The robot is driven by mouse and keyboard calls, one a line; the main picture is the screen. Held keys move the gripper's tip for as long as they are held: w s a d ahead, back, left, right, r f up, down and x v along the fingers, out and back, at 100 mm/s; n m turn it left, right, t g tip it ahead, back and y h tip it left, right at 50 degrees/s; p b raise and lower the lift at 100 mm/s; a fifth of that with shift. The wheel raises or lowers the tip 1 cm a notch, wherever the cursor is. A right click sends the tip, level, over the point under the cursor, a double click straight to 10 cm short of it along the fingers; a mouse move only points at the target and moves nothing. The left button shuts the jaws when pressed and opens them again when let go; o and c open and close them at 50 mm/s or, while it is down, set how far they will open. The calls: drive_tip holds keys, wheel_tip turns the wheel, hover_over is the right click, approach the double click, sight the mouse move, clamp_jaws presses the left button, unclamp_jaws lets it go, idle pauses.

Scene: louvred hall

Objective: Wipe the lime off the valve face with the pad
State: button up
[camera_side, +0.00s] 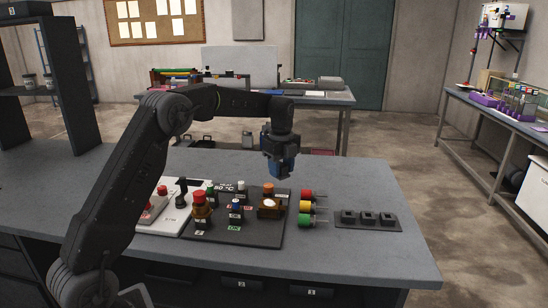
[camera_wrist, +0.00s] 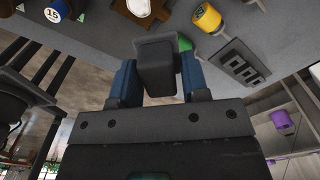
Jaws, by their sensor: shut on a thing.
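The valve (camera_side: 268,213) stands on the dark panel, a brown body with an orange cap and a whitish patch on its face. In the wrist view the valve face (camera_wrist: 138,8) is partly cut off at the top edge, with white covering much of what shows. My gripper (camera_side: 280,172) is above and behind the valve, apart from it. Its blue fingers are shut on a dark grey block, which looks like the pad (camera_wrist: 155,65). I cannot clearly make out the pad in the side view.
Red (camera_side: 307,195), yellow (camera_side: 305,207) and green (camera_side: 306,220) cylinders stick out right of the valve. A black slotted block (camera_side: 368,219) lies farther right. Knobs and buttons crowd the panel (camera_side: 262,239) left of the valve. The bench's right end is clear.

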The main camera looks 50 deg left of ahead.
hover_over(264, 203)
drive_tip(key=w+d, duration=0.4)
drive_tip(key=shift+s+a+f, duration=0.1)
drive_tip(key=shift+a+f, duration=0.05)
drive_tip(key=shift+f, duration=1.75)
drive_tip(key=shift+s+a+f, duration=0.1)
drive_tip(key=shift+f, duration=2.65)
drive_tip(key=shift+s+a+f, duration=0.15)
drive_tip(key=shift+s+a, duration=0.35)
drive_tip(key=shift+a, duration=0.05)
drive_tip(key=shift+s+a, duration=1.3)
drive_tip(key=shift+w+d, duration=1.85)
drive_tip(key=shift+d, duration=0.05)
drive_tip(key=shift+r, duration=4.05)
